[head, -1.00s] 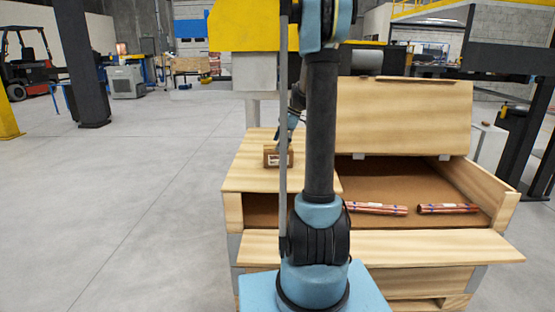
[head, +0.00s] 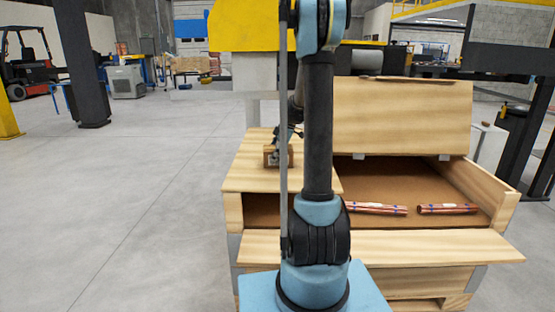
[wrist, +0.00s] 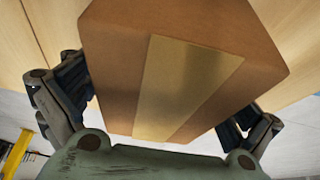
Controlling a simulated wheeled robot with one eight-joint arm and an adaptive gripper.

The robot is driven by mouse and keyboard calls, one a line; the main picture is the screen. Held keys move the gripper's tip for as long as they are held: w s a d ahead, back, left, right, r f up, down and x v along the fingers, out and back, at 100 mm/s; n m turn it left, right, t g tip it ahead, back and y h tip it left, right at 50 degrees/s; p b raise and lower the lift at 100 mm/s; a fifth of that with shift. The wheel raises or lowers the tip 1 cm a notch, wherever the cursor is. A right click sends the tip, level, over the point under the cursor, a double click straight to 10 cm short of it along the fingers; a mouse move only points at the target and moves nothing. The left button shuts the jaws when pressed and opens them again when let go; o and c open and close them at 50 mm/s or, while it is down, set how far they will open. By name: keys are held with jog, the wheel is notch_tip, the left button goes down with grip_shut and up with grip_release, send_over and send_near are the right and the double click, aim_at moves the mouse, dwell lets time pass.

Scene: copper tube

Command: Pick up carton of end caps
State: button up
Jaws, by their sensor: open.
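The carton of end caps (head: 270,157) is a small brown box on the left, closed part of the wooden crate's top in the head view. In the wrist view the carton (wrist: 125,70) is large and close, with a tan tape strip across it. My gripper (wrist: 165,110) is open, with one finger on each side of the carton. The left finger is very near the carton's side; I cannot tell if it touches. A gap shows at the right finger. In the head view my gripper (head: 283,145) is at the carton, partly hidden by my arm.
The wooden crate (head: 400,247) has an open right part with a raised lid (head: 405,115). Bundles of copper tube (head: 375,208) lie inside it on brown lining. A dark post (head: 80,60) stands at left. The floor left of the crate is clear.

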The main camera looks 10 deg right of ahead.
jog(key=shift+f, duration=0.25)
dwell(0.3)
jog(key=shift+c, duration=0.3)
jog(key=c, duration=1.2)
